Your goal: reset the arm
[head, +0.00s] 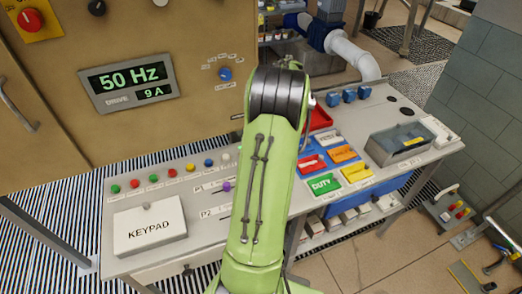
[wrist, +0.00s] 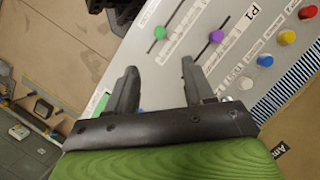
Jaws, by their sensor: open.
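My green arm (head: 266,195) reaches forward and up over the middle of the console (head: 150,268) in the head view, and its dark elbow-like joint is at the top. My gripper is hidden behind the arm there. In the wrist view my gripper (wrist: 158,72) is open, with two dark fingers spread apart and nothing between them. The panel with a green slider knob (wrist: 160,32) and a purple slider knob (wrist: 216,37) lies beyond the fingertips. I cannot tell how far above the panel they are.
A keypad cover (head: 150,228) and a row of coloured buttons (head: 171,173) are at the console's left. A green DUTY block (head: 323,185), orange and yellow blocks, and a grey clear-lidded box (head: 403,143) are right of my arm. A tan cabinet with a 50 Hz display (head: 131,78) stands behind.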

